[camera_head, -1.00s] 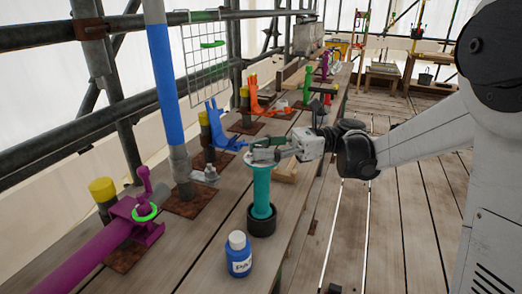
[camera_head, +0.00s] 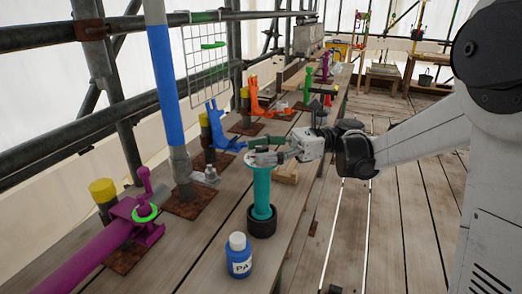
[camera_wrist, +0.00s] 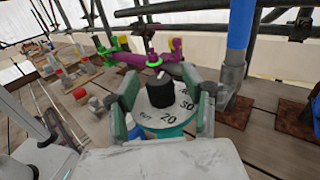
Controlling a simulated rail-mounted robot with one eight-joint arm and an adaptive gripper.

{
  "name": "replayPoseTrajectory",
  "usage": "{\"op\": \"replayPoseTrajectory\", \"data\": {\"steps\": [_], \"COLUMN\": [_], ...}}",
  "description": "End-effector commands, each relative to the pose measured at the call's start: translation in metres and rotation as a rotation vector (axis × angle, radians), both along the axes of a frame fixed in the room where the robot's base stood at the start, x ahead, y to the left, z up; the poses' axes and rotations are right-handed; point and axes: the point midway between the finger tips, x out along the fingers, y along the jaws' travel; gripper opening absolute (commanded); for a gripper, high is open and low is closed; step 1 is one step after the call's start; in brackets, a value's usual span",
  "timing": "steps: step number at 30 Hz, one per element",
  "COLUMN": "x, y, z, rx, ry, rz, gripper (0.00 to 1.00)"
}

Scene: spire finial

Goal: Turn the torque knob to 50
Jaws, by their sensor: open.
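The torque knob (camera_wrist: 160,88) is black and sits on a round white dial (camera_wrist: 165,119) with numbers. In the wrist view 20 and 30 can be read; other marks are partly hidden, and I cannot tell which number the knob points to. The dial tops an upright teal post (camera_head: 261,192) standing in a black round base (camera_head: 262,222). My gripper (camera_wrist: 163,100) is open, with one green finger on each side of the knob and gaps between. In the head view my gripper (camera_head: 272,156) is at the dial's top, largely hiding the knob.
A blue bottle with a white cap (camera_head: 238,256) stands in front of the post. A magenta pipe fixture (camera_head: 110,235) lies at left, and a blue-banded pole (camera_head: 168,90) rises behind. Blue and orange clamped fixtures stand farther along the bench. Open floor lies right.

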Motion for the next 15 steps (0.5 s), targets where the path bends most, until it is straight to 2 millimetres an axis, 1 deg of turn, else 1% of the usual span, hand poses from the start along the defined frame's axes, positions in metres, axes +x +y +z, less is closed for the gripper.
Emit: {"op": "replayPoseTrajectory", "data": {"steps": [2, 5, 15], "x": [0.0, 0.0, 0.0], "y": [0.0, 0.0, 0.0], "z": [0.003, 0.013, 0.072], "rx": [0.0, 0.0, 0.0], "ry": [0.0, 0.0, 0.0], "rz": [0.0, 0.0, 0.0], "gripper": [0.44, 0.44, 0.44]}}
